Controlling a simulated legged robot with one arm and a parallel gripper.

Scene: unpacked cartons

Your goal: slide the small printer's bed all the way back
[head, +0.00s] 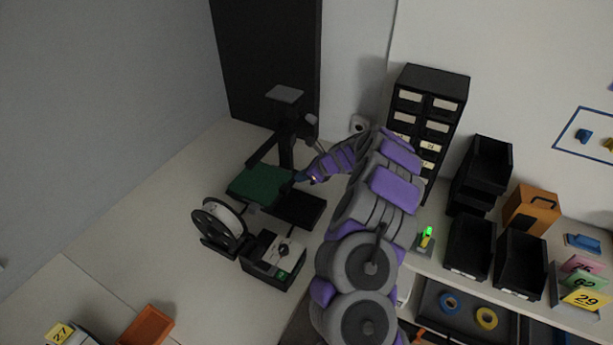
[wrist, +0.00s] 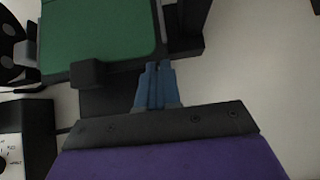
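The small printer (head: 288,140) stands on the white table near the back corner, a dark frame with an upright column. Its green bed (head: 258,186) sits on a black base, and part of the base shows bare at the bed's front right. In the wrist view the green bed (wrist: 98,32) fills the upper left, with a dark block (wrist: 88,73) at its near edge. My gripper (head: 301,177) is at the bed's right side. In the wrist view its blue fingers (wrist: 158,68) look shut together, beside the bed's near right corner, with nothing seen between them. I cannot tell whether they touch it.
A filament spool (head: 220,225) and a control box (head: 277,262) stand in front of the printer. A black drawer cabinet (head: 430,105) stands right of my arm. Black bins (head: 470,243) are further right. An orange tray (head: 146,326) lies at the front. The table left of the printer is clear.

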